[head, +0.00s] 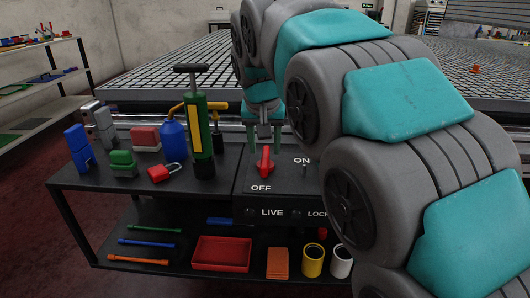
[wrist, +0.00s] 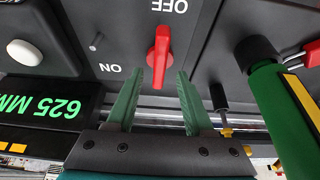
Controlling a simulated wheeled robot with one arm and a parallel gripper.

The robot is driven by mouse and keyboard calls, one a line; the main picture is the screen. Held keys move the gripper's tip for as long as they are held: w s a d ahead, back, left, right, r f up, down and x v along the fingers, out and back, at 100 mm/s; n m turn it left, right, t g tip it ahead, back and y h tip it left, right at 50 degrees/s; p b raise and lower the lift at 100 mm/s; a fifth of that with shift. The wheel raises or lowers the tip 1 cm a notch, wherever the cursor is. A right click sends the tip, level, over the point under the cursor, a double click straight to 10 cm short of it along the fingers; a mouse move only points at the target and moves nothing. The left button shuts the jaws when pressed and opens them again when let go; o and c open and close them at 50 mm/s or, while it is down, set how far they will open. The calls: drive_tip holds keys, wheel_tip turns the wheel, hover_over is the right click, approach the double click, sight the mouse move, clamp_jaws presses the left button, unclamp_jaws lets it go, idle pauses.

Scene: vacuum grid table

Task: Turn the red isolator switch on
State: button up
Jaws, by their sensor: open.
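The red isolator switch (head: 264,160) stands on a dark panel (head: 284,187) marked OFF and ON. In the wrist view the red switch (wrist: 159,55) lies just beyond my gripper (wrist: 158,80), roughly between the lines of the two green fingers. The fingers are open and apart, and I see no contact with the switch.
A small peg (head: 304,166) stands near ON. A green-lit display (wrist: 45,108) shows in the wrist view. The lower shelf holds a red tray (head: 221,254).

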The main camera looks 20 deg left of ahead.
sight(265, 156)
drive_tip(key=x, duration=0.3)
drive_tip(key=shift+f, duration=0.15)
clamp_jaws()
idle(0.3)
